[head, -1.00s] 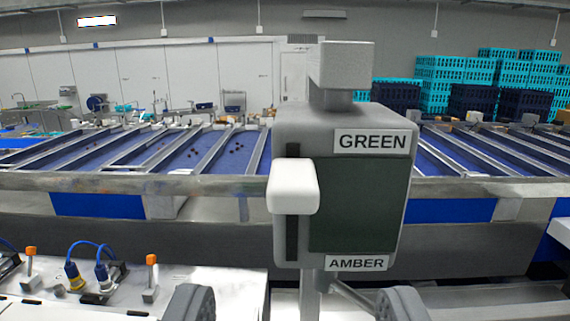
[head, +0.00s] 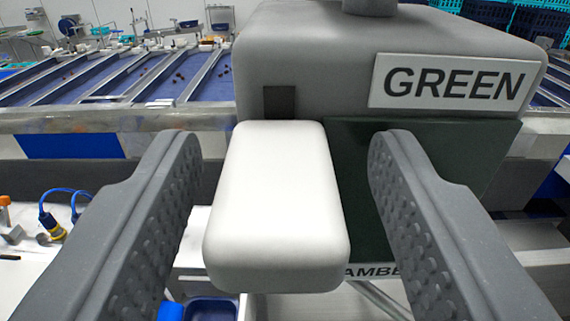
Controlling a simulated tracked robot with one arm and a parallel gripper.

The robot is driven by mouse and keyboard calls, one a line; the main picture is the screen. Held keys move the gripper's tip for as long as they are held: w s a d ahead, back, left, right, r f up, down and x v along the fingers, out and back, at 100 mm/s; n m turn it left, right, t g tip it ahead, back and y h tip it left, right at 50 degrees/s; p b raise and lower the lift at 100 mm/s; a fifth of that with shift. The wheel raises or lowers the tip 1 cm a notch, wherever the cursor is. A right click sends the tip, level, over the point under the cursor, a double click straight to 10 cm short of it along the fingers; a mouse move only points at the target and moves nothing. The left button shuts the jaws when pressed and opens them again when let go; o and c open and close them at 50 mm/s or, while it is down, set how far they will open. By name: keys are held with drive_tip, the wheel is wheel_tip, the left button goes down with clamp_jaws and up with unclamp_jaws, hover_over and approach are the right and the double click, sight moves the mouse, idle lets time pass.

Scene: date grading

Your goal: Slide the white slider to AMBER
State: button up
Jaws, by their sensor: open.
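The white slider (head: 278,205) is a rounded block on the front of a grey box (head: 330,50). It sits in a dark vertical slot (head: 280,101), whose top end shows above it; the lower slot is hidden behind it. The GREEN label (head: 453,84) is at the box's upper right. The AMBER label (head: 372,271) is at the bottom, partly hidden by the slider and a finger. My gripper (head: 280,160) is open, with one finger on each side of the slider and a visible gap to each.
A dark green panel (head: 350,160) fills the box front right of the slider. Behind are blue sorting lanes (head: 140,80) with a grey front rail. A white bench with blue cables (head: 57,205) lies at lower left.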

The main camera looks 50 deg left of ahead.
clamp_jaws()
wheel_tip(320, 180, down, 7)
drive_tip(key=b, duration=0.7)
drive_tip(key=shift+f, duration=0.2)
unclamp_jaws()
drive_tip(key=shift+w, duration=0.1)
drive_tip(key=shift+d, duration=0.1)
drive_tip(key=b+v, duration=0.4)
drive_tip(key=v, duration=0.9)
drive_tip(key=shift+s+d, duration=0.2)
drive_tip(key=shift+s, duration=0.15)
